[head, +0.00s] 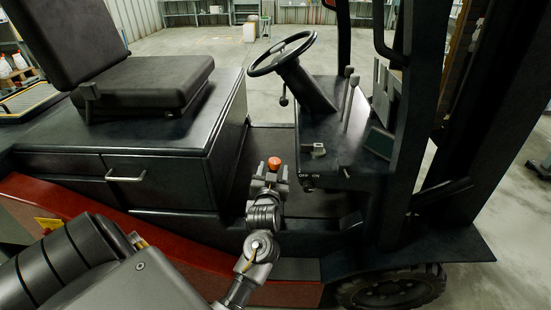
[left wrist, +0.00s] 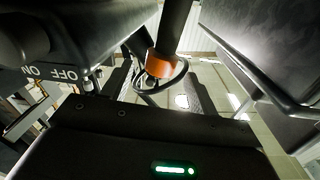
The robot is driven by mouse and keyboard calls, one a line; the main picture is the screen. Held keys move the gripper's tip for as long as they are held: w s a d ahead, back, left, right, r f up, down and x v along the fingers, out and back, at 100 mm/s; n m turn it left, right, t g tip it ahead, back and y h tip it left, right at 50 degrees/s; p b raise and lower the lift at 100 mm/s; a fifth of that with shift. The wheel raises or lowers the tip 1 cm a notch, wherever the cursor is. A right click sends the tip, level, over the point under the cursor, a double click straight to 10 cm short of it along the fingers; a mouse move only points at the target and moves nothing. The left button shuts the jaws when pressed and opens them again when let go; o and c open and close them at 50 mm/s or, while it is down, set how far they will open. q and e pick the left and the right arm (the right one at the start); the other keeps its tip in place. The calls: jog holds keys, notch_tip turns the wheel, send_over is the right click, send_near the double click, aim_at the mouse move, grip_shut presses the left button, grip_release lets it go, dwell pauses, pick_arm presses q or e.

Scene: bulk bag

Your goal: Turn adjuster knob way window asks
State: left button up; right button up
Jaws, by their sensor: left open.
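An orange knob (head: 274,163) stands beside the front console, low in the footwell. My left gripper (head: 269,172) is at it, jaws open. In the left wrist view the orange knob (left wrist: 160,65) sits at the end of a dark post, between the lines of the two spread fingers (left wrist: 156,88); whether they touch it I cannot tell. A dark round part (left wrist: 24,35) shows near upside-down OFF and ON lettering. A small dark green window (head: 380,143) is on the console; I cannot read anything on it. My right gripper is not in view.
The console (head: 332,125) with steering wheel (head: 283,53) and levers (head: 349,90) stands just right of my gripper. The seat box (head: 120,165) with a drawer handle is to the left. A narrow footwell lies between them. A dark mast post (head: 405,150) rises at right.

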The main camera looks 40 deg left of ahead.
aim_at(275, 158)
pick_arm(q)
jog(key=x, duration=0.6)
jog(key=shift+w+a+p, duration=0.1)
jog(key=shift+p, duration=0.2)
jog(key=c, duration=1)
